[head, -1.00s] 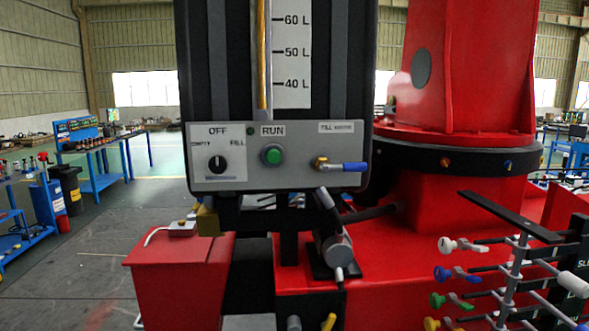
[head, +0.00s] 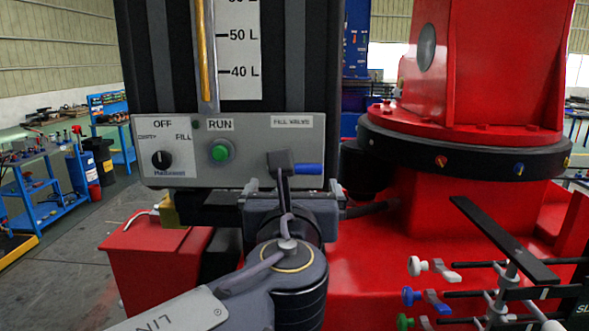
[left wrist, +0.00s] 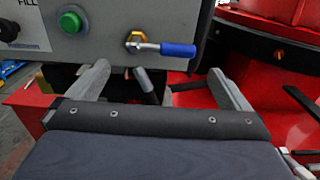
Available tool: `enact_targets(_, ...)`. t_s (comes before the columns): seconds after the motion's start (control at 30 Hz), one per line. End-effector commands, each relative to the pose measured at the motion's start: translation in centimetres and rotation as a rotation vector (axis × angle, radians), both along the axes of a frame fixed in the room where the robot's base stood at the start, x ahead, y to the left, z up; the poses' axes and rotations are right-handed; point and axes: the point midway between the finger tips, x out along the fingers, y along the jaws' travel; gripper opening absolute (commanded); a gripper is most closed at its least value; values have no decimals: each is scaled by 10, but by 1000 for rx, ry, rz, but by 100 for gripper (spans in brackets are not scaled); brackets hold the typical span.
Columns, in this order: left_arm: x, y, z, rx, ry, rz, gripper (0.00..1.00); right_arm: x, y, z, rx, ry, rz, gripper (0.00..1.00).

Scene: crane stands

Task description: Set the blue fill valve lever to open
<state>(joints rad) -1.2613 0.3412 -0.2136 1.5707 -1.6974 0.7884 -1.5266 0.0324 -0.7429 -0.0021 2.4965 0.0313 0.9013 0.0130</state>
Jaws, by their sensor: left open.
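The blue fill valve lever (head: 310,169) is on the right of the grey control panel (head: 240,133), under the "FILL VALVE" label. In the left wrist view the lever (left wrist: 178,49) points right, roughly level, from a brass fitting (left wrist: 135,41). My left gripper (head: 284,177) is in front of the panel at the valve, and part of it hides the fitting in the head view. In the left wrist view its two fingers (left wrist: 160,80) are spread wide, below the lever, with nothing held between them. My right gripper is not in view.
The panel also carries a green RUN button (head: 220,152) and a black selector knob (head: 161,159). A red crane base (head: 400,260) stands behind and right. A rack of coloured levers (head: 490,285) is at the lower right. A red box (head: 155,265) is at lower left.

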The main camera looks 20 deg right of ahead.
Motion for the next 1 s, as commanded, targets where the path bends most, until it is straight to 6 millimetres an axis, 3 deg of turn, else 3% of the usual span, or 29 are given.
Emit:
enact_targets(0.43,61,-19,2,9,-4,1,100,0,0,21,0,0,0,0)
enact_targets(0.83,72,-22,0,6,-3,-1,100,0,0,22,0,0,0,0)
enact_targets(1.0,71,-22,0,6,-3,-1,80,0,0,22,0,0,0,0)
